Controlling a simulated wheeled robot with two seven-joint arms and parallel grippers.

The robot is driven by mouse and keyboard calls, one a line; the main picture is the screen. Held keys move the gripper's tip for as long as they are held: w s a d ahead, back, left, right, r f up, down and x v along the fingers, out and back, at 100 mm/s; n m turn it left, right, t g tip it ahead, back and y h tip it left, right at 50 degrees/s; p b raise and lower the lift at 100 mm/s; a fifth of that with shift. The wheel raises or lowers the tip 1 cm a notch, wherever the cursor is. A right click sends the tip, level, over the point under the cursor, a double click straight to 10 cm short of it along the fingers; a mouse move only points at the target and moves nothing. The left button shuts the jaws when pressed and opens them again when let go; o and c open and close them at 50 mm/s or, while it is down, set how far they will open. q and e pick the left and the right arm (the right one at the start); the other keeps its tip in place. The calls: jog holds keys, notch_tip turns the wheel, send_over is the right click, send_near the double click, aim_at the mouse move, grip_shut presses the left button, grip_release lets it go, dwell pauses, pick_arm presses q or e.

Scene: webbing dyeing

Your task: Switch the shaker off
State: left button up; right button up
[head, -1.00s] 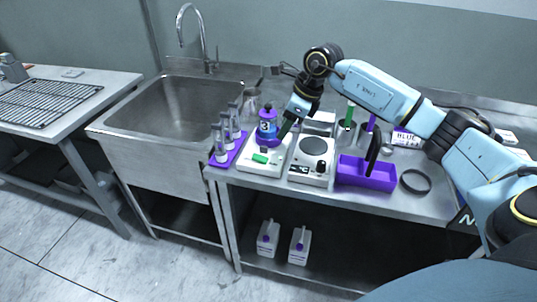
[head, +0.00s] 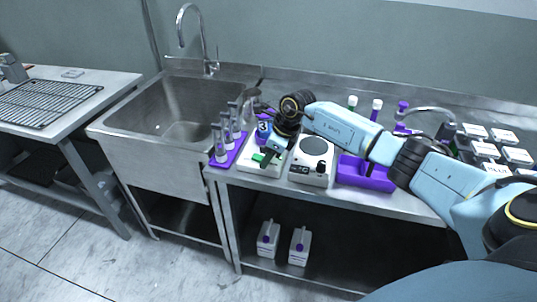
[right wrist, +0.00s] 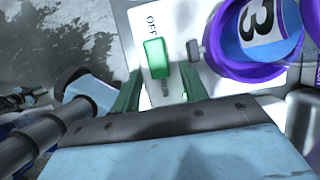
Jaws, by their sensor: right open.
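The shaker (head: 262,171) is a white box on the steel table, with a green switch (head: 257,157) on its front. A blue and purple jar marked 3 (head: 263,128) stands on it, partly hidden by my right arm. In the right wrist view the green switch (right wrist: 155,58) sits beside the printed word OFF, with a small grey knob (right wrist: 194,51) to its right. My right gripper (right wrist: 162,92) is open, its two green fingers on either side of the switch's near end. I cannot tell whether they touch it. My left gripper is out of view.
A purple rack of tubes (head: 222,160) stands left of the shaker, by the sink (head: 175,108). A white hotplate or scale (head: 311,172) stands close on the right. A purple tray (head: 362,181) lies beyond it, partly under my right arm.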

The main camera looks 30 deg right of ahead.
grip_shut()
jog(key=shift+w+a+r+g+h+p, duration=0.25)
jog(key=shift+w+r+g+h+p, duration=0.1)
jog(key=shift+g+h, duration=0.35)
jog(key=shift+w+a+g+h+b, duration=0.15)
jog(key=shift+g+h+b, duration=0.15)
jog(key=shift+g+h, duration=0.55)
grip_release()
jog(key=shift+r, duration=0.1)
jog(key=shift+r, duration=0.1)
notch_tip(320, 180, up, 13)
